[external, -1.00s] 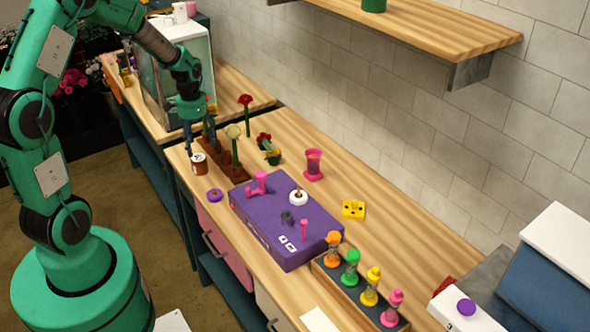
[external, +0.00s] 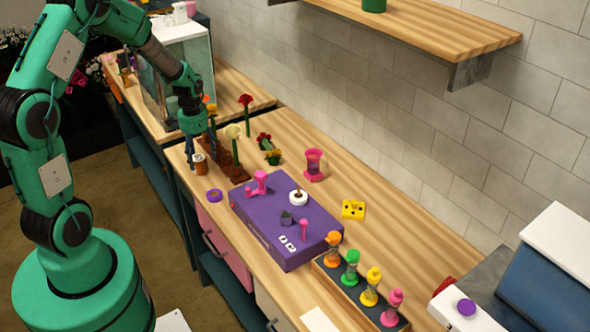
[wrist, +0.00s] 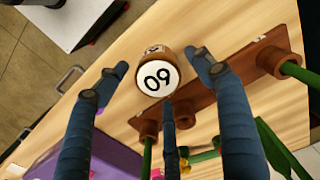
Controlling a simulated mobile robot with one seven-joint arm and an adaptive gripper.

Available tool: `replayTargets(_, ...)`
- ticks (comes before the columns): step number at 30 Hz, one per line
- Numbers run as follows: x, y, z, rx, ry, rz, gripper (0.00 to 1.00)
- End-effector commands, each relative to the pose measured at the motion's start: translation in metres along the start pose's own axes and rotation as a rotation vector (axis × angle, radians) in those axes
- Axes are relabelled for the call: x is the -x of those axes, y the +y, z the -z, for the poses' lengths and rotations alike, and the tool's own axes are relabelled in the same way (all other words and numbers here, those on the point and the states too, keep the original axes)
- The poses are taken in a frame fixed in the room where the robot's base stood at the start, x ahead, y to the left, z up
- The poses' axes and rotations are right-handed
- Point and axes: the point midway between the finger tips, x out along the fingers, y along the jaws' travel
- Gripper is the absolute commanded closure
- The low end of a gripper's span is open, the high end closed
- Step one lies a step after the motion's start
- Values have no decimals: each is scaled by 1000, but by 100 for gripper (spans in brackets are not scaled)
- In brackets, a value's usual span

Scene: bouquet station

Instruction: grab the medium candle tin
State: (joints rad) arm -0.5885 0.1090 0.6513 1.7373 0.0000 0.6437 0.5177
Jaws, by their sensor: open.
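A small brown tin (external: 199,168) with a white label on it stands upright on the wooden counter, left of the brown flower rack. In the wrist view the same tin (wrist: 157,76) shows a round white top marked "60" or "09". Its size against other tins cannot be told. My gripper (external: 200,154) is open and low over the tin. In the wrist view the fingers of my gripper (wrist: 160,72) lie on both sides of the tin, with a gap on each side, and a third finger is below it.
The brown flower rack (wrist: 205,84) with stems stands close beside the tin. A purple ring (external: 214,195) and a purple box (external: 285,228) lie nearer the camera. The counter's front edge is close to the tin.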

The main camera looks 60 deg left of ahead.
Motion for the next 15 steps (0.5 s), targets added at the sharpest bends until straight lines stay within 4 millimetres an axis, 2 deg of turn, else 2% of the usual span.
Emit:
replayTargets(1,-8,0,-1,0,-2,-1,32)
replayTargets(6,-25,-1,-1,0,-1,-1,32)
replayTargets(15,-30,-1,-1,0,0,0,32)
